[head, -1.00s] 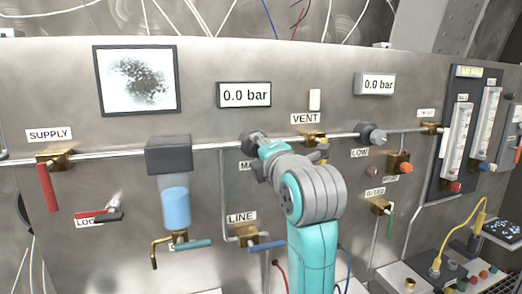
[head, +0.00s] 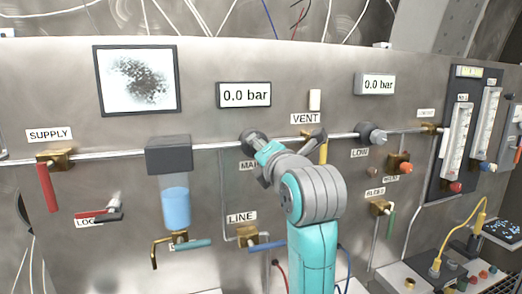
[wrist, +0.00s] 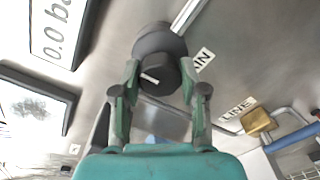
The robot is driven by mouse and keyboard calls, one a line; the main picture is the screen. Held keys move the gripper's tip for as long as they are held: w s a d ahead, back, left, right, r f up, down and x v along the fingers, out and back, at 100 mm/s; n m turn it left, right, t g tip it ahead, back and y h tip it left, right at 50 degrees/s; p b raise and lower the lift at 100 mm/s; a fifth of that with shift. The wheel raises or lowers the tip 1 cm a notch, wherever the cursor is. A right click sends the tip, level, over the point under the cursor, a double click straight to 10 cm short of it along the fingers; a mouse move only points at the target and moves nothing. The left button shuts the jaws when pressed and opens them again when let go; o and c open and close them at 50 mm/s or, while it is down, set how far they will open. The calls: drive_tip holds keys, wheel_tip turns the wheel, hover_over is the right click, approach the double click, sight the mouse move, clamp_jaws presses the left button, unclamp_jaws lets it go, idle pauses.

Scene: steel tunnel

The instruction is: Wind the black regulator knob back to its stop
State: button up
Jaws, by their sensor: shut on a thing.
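The black regulator knob (wrist: 157,76) sits on the pipe above the label that ends in "AIN" in the wrist view. It is dark and many-sided with a white mark on its face. In the head view the regulator (head: 249,137) shows only in part behind my arm. My gripper (wrist: 160,82) has one finger on each side of the knob and is shut on it. The gauge (head: 244,95) above it reads 0.0 bar. A second dark regulator (head: 372,133) stands to the right by the LOW label, with its own gauge (head: 375,84) reading 0.0 bar.
The VENT valve (head: 314,137) with its yellow handle is close to the right of my wrist. The LINE valve (head: 247,236) lies below. A filter bowl with blue liquid (head: 176,207) hangs to the left. Panel space between the bowl and the regulator is clear.

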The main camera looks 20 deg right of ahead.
drive_tip(key=o, duration=1.1)
drive_tip(key=shift+o, duration=0.2)
drive_tip(key=shift+s, duration=0.1)
drive_tip(key=s, duration=1.1)
drive_tip(key=shift+s, duration=0.4)
